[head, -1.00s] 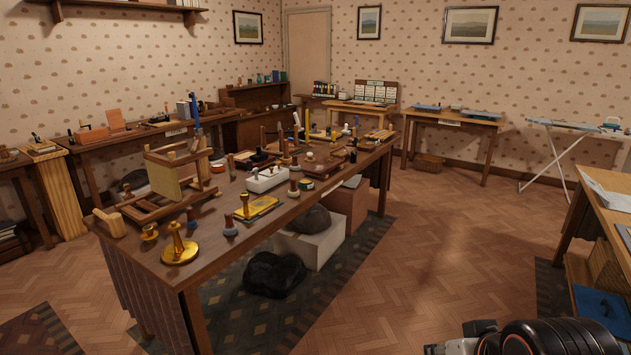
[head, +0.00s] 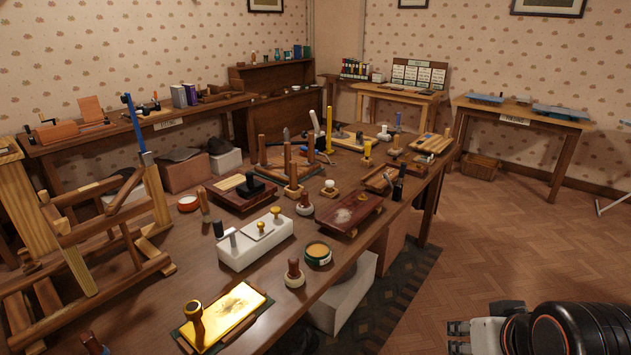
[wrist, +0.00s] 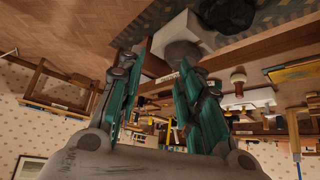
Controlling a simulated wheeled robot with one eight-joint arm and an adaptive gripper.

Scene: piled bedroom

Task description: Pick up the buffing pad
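I cannot tell for certain which thing is the buffing pad. Small handled tools stand on the long wooden table (head: 165,318). Among them are a dark block with a knob (head: 257,187) on a reddish-brown box, a brown board with a pale worn patch (head: 350,213), and a round green tin with a yellow top (head: 318,253). My gripper (head: 460,338) shows at the lower right of the head view, beside the table over the floor. In the wrist view my gripper (wrist: 157,70) has its teal-lined fingers apart, with nothing between them.
A wooden press frame (head: 75,245) stands at the table's left end. A white box with knobs (head: 255,240) and a gold plate (head: 225,315) lie near its front edge. A grey-white block (head: 345,295) sits under the table. The floor (head: 500,245) to the right is clear.

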